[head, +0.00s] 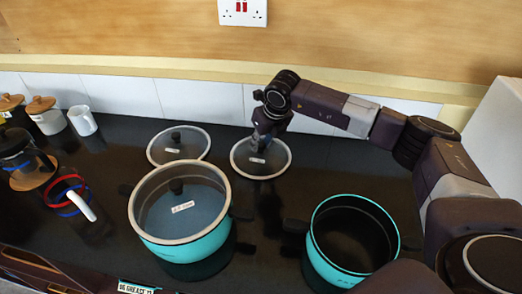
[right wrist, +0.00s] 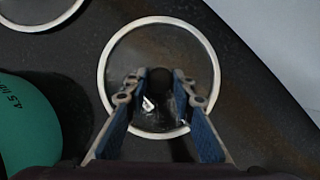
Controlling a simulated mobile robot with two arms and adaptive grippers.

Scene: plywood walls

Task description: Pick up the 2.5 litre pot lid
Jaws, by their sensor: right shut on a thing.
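A round glass lid with a pale rim (head: 284,166) lies flat on the dark counter in the head view; the small label by its knob is too small to read. In the right wrist view the same lid (right wrist: 116,52) lies under my gripper, its dark knob between the fingers. My right gripper (head: 264,138) comes down from above and is shut on that knob; the right wrist view shows its two fingers (right wrist: 158,88) on either side. The lid appears to rest on the counter. My left gripper is not in view.
A second glass lid (head: 155,158) lies to the left. A lidded turquoise pot (head: 190,247) stands front left, an open turquoise pot (head: 322,258) front right. Mugs, jars and a cafetiere (head: 18,150) stand at far left. The tiled wall (head: 210,100) is close behind.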

